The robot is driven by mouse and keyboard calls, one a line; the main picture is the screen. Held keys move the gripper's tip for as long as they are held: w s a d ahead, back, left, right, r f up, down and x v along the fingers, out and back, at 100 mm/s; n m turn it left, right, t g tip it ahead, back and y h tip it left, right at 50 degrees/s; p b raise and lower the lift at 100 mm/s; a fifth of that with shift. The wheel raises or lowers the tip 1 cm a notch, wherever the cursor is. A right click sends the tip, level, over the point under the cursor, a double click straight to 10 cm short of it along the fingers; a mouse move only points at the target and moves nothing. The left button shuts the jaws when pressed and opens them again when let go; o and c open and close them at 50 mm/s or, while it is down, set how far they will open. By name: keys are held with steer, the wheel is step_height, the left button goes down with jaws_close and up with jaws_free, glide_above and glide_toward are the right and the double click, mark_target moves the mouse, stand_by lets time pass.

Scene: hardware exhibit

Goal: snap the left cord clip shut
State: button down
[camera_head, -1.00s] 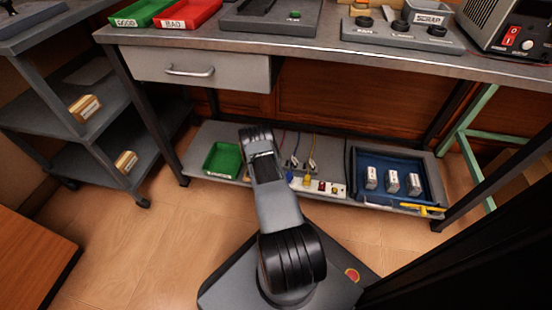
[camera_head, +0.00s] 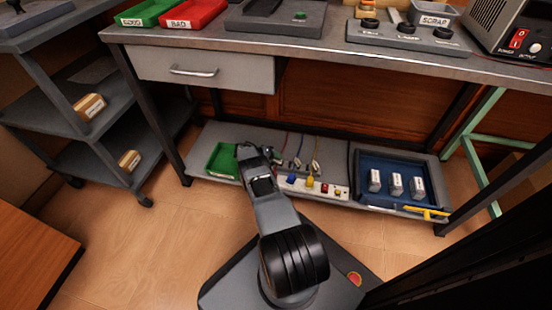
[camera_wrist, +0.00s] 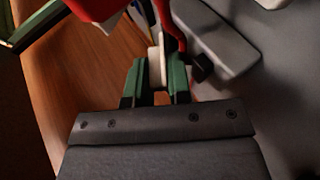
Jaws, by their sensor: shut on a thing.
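In the wrist view my gripper (camera_wrist: 158,84) has its green-and-black fingers closed on a pale, thin upright piece, which appears to be part of the left cord clip (camera_wrist: 154,62). A red cord (camera_wrist: 172,25) runs down right beside it. In the head view my gripper (camera_head: 262,154) is low over the bottom shelf, at the left end of the row of hanging cords. My arm and gripper cover most of the left clip there. Two other clips, the middle one (camera_head: 297,163) and the right one (camera_head: 316,166), show to the right. Whether the left clip is latched cannot be seen.
On the bottom shelf a green tray (camera_head: 222,160) stands just left of my gripper. A power strip (camera_head: 312,186) with coloured plugs lies in front of the clips. A blue tray (camera_head: 410,167) with three white boxes is at the right. The bench top (camera_head: 330,46) overhangs the shelf.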

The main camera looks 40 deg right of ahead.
steer(key=shift+s+d+r, duration=0.1)
steer(key=shift+d+r, duration=0.15)
steer(key=c, duration=1.2)
jaws_free()
steer(key=shift+s, duration=0.1)
steer(key=shift+o, duration=0.4)
steer(key=shift+a+f, duration=0.1)
steer(key=shift+a, duration=0.15)
